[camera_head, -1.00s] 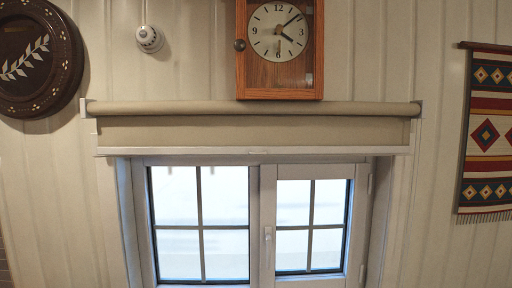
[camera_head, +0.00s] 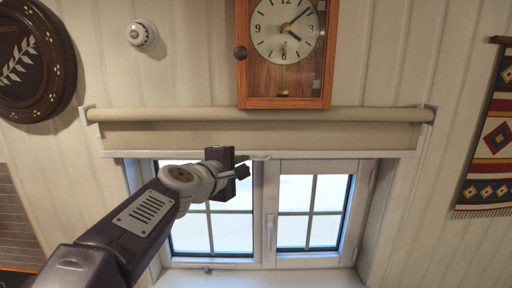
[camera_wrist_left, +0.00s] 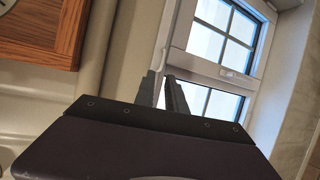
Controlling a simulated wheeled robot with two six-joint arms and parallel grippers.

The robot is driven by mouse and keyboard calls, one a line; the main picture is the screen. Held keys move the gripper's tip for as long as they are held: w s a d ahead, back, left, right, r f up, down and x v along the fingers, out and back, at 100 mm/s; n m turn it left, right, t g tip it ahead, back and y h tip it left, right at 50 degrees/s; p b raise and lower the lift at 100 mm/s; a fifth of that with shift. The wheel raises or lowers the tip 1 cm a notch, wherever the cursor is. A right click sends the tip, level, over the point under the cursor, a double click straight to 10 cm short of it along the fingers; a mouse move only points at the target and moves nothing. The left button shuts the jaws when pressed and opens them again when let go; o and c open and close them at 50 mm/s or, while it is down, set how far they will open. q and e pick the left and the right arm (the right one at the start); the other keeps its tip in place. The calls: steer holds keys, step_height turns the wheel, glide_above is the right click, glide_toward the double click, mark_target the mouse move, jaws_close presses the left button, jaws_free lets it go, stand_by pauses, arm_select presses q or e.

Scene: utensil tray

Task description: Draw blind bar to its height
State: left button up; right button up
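The rolled beige blind (camera_head: 270,136) hangs a short way down over the top of the window. Its pale bottom bar (camera_head: 340,154) is level, with a small tab (camera_head: 261,156) near its middle. My left gripper (camera_head: 247,164) is just left of the tab, at about the bar's height in the picture. In the left wrist view its two dark fingers (camera_wrist_left: 163,92) stand apart, with the pale bar (camera_wrist_left: 168,40) running down toward the gap between them. I cannot tell whether they touch it. My right gripper is not in view.
The window (camera_head: 300,210) has white frames and a handle (camera_head: 270,234). A wooden clock (camera_head: 285,85) hangs just above the blind roller (camera_head: 350,115). A round dark plate (camera_head: 35,75) hangs at left, a patterned textile (camera_head: 488,150) at right.

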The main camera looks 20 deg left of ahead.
mark_target(261, 137)
arm_select(q)
steer(key=x, duration=1)
steer(key=shift+f+p, duration=0.25)
steer(key=shift+p, duration=0.1)
steer(key=shift+s, duration=0.2)
jaws_close()
stand_by(0.5)
